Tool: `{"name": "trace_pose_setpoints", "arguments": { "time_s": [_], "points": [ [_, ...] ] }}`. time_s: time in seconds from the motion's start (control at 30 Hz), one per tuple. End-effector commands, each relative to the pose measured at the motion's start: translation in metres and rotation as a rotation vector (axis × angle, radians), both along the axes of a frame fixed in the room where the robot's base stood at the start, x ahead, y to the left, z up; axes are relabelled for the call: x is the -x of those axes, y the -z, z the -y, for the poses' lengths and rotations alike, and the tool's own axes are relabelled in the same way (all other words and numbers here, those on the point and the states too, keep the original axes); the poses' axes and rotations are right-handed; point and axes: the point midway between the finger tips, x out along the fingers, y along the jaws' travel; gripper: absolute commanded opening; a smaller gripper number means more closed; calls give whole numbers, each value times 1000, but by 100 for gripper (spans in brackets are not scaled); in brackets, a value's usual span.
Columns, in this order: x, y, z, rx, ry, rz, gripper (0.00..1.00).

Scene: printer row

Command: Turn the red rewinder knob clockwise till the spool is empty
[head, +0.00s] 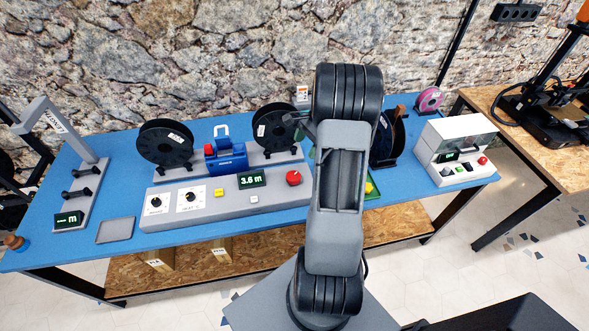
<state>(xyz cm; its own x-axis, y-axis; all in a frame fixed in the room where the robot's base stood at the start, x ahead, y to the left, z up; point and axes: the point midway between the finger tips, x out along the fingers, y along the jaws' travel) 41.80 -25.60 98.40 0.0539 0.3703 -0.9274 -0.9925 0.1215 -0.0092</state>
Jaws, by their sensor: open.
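The red rewinder knob (293,178) sits at the right end of the grey rewinder console (218,204) on the blue table. The console display (252,180) reads 3.6 m in green. A black spool (165,144) stands on the left of the rewinder and another black spool (273,128) on the right. A blue unit with a small red part (226,157) stands between them. How much filament either spool holds cannot be made out. My arm rises just right of the knob and hides the table behind it.
A grey stand with a display (69,219) and a grey tray (115,230) are at the left. A white-grey box with a red button (457,150) stands at the right. A pink spool (430,99) is behind it.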

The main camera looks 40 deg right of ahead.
Motion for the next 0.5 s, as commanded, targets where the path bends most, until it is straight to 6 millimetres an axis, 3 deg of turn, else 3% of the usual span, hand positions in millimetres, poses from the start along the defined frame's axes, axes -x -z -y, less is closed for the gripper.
{"name": "trace_pose_setpoints", "arguments": {
  "time_s": [0.17,0.5],
  "points": [
    [0,20,-1,-17,31,-12,81],
    [-3,79,-27,-14,29,-12,81]
  ]
}}
